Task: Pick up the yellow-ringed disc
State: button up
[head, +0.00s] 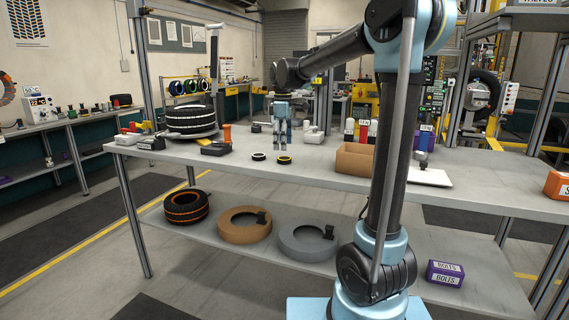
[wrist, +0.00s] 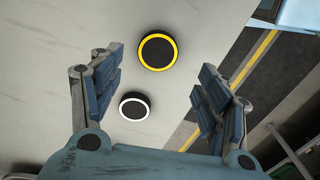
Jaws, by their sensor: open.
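The yellow-ringed disc (head: 284,160) lies flat on the grey workbench top (head: 315,170). In the wrist view the yellow-ringed disc (wrist: 157,51) has a black centre and sits beyond the fingertips, near the table edge. A white-ringed disc (head: 258,156) lies to its left on the bench; in the wrist view this white-ringed disc (wrist: 134,107) shows nearer, between the fingers. My gripper (head: 281,145) points down above the bench just behind the discs. In the wrist view my gripper (wrist: 158,72) is open and empty, its blue-padded fingers wide apart.
A stacked tyre (head: 190,115) and a dark box (head: 216,149) stand left on the bench. A cardboard box (head: 355,158) and several bottles stand right. The shelf below holds an orange-striped tyre (head: 186,206) and rings. The bench front around the discs is clear.

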aim_at(284, 158)
jog(key=shift+w+d+f, duration=0.1)
jog(key=shift+f, duration=1.35)
jog(key=shift+w+d+f, duration=0.1)
jog(key=shift+f, duration=1.3)
jog(key=c, duration=1.1)
